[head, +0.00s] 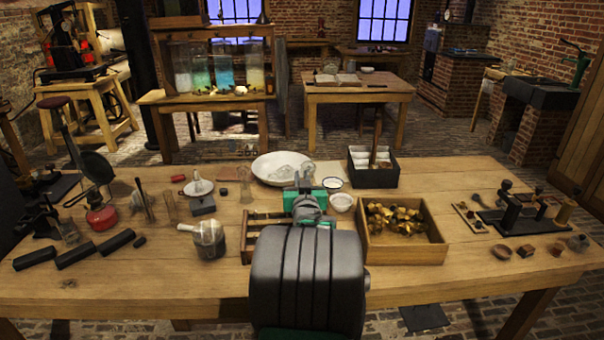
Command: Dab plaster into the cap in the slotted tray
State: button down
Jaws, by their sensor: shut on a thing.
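My gripper (305,186), with green parts at its sides, is over the middle of the table, just in front of the wide white basin. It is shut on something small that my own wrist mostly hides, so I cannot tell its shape. A wooden slotted tray (256,222) lies below and left of my wrist, largely covered by my arm. I cannot make out a cap in it. Two small white bowls stand just right of my gripper: a dark-rimmed one (332,183) and a nearer one (342,203), both with pale contents. I cannot tell whether either holds plaster.
The white basin (265,166) holds something glassy. An open wooden box (431,252) of brass pieces stands right of my arm, with a dark box (374,180) behind it.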

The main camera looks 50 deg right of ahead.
jog(key=shift+f, duration=0.75)
jog(key=shift+f+b, duration=0.15)
jog(key=shift+b, duration=1.05)
jog(key=shift+f, duration=0.15)
jog(key=shift+f+b, duration=0.35)
jog(key=shift+b, duration=0.15)
jog(key=shift+f+b, duration=1)
jog(key=shift+b, duration=0.2)
dwell(0.6)
dwell(0.8)
notch_tip(320, 180, up, 8)
jog(key=p, duration=0.2)
jog(key=shift+f+p, duration=0.15)
jog(key=shift+p, duration=0.2)
dwell(0.4)
